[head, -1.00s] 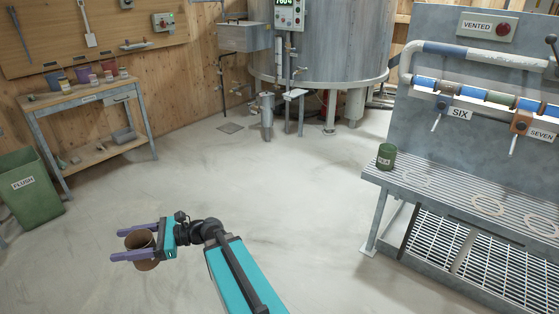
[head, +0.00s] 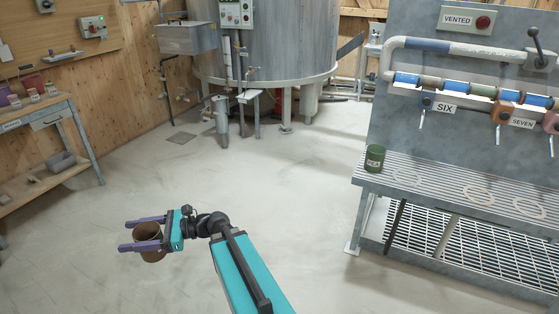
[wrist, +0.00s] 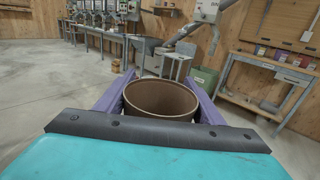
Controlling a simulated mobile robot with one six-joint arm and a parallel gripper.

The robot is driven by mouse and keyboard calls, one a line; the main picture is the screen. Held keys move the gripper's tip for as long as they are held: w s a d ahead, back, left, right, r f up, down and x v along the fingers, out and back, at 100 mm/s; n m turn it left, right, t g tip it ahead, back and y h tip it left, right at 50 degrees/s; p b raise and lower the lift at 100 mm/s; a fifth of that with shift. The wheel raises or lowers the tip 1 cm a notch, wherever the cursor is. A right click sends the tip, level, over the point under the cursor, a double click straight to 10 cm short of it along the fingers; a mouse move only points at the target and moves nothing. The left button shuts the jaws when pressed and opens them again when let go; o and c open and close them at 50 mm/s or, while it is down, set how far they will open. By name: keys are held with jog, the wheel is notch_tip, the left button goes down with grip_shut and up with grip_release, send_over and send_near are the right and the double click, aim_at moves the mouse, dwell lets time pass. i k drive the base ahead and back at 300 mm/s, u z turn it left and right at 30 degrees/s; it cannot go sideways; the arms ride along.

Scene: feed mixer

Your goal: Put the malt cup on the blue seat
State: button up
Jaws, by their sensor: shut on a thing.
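My gripper (head: 141,233) is shut on a brown cup (head: 150,243), with a purple finger on each side of it. The cup is held upright above the floor, away from the benches. In the wrist view the cup (wrist: 160,98) looks empty inside, with its rim up. No label on it can be read. A green cup (head: 375,158) with a small label stands on the left end of the slatted bench at the right. I cannot make out a blue seat.
A grey panel with valves marked SIX (head: 445,107) and SEVEN (head: 521,122) rises behind the slatted bench (head: 480,215). A large metal tank (head: 265,45) stands at the back. A workbench (head: 45,165) is at the left. The floor (head: 290,190) between is clear.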

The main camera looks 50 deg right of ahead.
aim_at(407, 177)
jog(key=z, duration=0.7)
jog(key=i, duration=0.95)
jog(key=z, duration=0.55)
